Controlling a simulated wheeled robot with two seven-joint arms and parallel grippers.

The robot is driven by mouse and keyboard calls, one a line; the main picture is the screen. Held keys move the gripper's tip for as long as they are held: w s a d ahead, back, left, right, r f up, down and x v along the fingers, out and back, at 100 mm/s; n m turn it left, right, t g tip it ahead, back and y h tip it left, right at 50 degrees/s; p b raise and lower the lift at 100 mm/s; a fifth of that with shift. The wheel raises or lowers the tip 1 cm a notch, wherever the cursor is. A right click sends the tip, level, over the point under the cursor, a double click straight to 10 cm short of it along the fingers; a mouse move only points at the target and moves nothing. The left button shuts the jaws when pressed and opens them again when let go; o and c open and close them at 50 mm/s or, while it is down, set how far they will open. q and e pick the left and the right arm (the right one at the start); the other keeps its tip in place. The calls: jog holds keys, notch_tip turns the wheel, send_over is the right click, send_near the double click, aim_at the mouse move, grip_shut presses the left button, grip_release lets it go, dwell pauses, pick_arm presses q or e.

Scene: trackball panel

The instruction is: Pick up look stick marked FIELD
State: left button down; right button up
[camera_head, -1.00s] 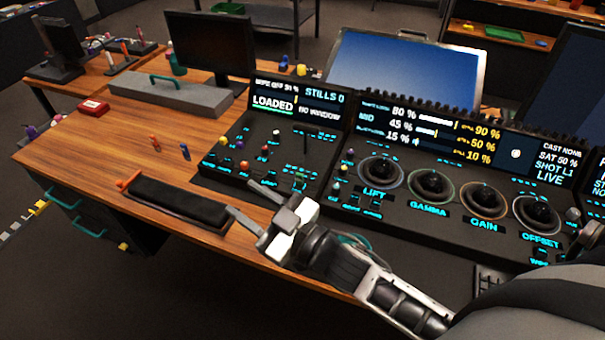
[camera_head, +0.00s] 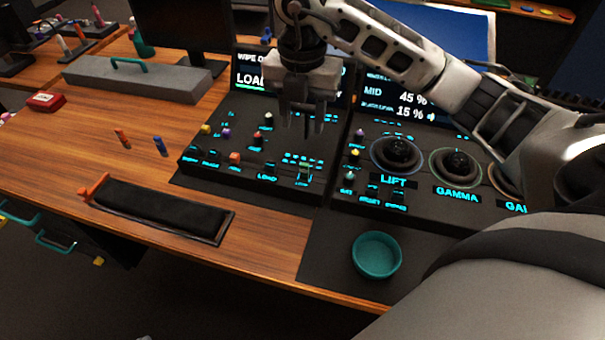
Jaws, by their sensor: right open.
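My right gripper (camera_head: 303,128) hangs over the upper right part of the left control panel (camera_head: 215,145), fingers pointing down, open with nothing seen between them. It hides part of the panel and its display. Two small sticks, one orange (camera_head: 122,138) and one blue (camera_head: 159,146), stand on the wooden desk left of the panel. Small coloured pegs stand on the panel, including a yellow one (camera_head: 206,129), a purple one (camera_head: 227,132) and an orange one (camera_head: 235,158). I cannot read the word FIELD on any of them. My left gripper is not in view.
A black padded tray (camera_head: 160,208) with an orange end lies at the desk's front edge. A teal bowl (camera_head: 377,256) sits at the front right. A grey toolbox (camera_head: 140,82) and red box (camera_head: 46,101) stand behind left. Trackballs (camera_head: 396,152) are on the right panel.

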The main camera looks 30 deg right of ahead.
aim_at(305, 164)
notch_tip(305, 164, down, 7)
jog(key=shift+r, duration=0.1)
jog(key=shift+s+f, duration=0.25)
jog(key=shift+f, duration=1.1)
jog(key=shift+s+f, duration=0.2)
jog(key=shift+f, duration=1.15)
grip_shut()
